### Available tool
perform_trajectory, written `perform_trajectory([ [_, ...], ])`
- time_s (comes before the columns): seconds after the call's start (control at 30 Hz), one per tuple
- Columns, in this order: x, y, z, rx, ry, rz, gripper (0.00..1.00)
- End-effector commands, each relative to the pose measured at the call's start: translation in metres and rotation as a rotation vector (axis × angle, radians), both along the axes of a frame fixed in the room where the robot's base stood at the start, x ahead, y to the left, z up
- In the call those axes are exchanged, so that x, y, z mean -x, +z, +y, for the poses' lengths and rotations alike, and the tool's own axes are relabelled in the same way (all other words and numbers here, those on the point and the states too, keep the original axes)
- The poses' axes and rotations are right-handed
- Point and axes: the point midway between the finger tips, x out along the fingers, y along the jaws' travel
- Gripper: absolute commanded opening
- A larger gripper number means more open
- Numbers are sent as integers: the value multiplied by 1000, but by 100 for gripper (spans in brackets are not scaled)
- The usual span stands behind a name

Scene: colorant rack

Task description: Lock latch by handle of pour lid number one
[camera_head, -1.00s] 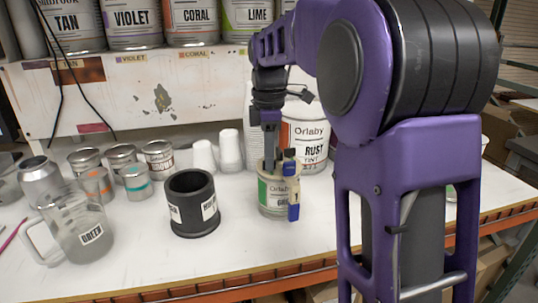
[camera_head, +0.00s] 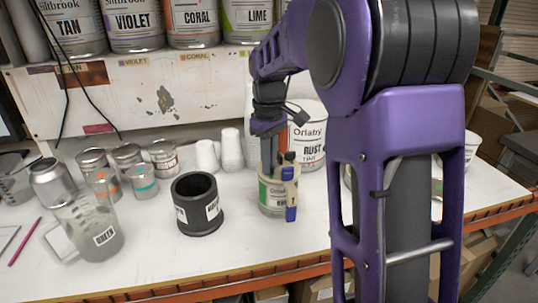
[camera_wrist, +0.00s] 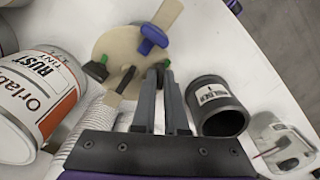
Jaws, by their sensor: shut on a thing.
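The beige pour lid (camera_wrist: 112,48) sits on a green-labelled can (camera_head: 274,195) on the bench. In the wrist view it carries a blue handle piece (camera_wrist: 152,38), dark green knobs (camera_wrist: 97,72) and a dark lever (camera_wrist: 127,80). In the head view its blue piece (camera_head: 291,207) hangs on the can's front side. My gripper (camera_wrist: 163,67) points down at the lid's edge. It also shows in the head view (camera_head: 268,170). Its fingers are nearly together and shut on a small part of the lid latch, mostly hidden between the tips.
A black cylinder cup (camera_head: 196,205) stands left of the can. A large RUST can (camera_head: 308,135) stands close behind it. The bench front has some bare room.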

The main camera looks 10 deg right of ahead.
Motion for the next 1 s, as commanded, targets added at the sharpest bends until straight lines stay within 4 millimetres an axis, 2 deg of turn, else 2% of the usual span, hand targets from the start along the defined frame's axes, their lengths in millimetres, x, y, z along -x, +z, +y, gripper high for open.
perform_trajectory([
  [0.4,0,1,0,0,-267,1,0],
  [1.0,0,0,0,0,-341,1,0],
])
